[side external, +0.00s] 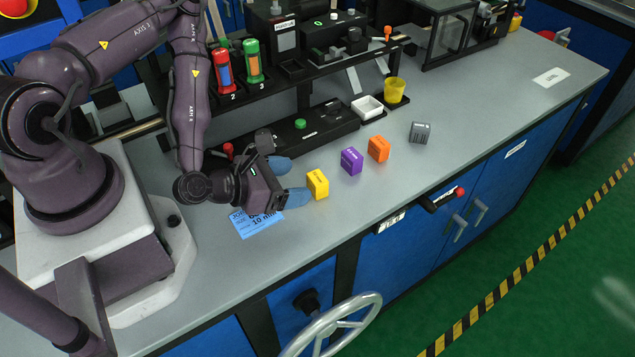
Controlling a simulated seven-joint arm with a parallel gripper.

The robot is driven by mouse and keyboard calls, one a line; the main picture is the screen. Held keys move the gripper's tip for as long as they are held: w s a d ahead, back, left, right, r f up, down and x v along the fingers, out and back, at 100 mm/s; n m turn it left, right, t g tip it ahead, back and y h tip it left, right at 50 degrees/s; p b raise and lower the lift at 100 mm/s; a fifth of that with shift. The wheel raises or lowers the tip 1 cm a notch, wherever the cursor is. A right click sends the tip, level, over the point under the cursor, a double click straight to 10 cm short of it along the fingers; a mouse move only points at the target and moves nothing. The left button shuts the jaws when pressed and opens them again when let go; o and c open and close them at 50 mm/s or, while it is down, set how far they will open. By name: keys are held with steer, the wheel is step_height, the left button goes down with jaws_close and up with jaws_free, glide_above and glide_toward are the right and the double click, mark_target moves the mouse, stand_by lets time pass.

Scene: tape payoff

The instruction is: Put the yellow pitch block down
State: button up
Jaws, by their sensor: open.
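Nothing shows held between the fingers.
A blue card (256,224) lies below my gripper. A white tray (367,107) and yellow cup (394,90) are behind.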

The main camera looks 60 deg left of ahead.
mark_target(316, 178)
steer(key=x, duration=0.7)
steer(key=shift+w, duration=0.2)
steer(key=c, duration=1.3)
steer(key=shift+r, duration=0.1)
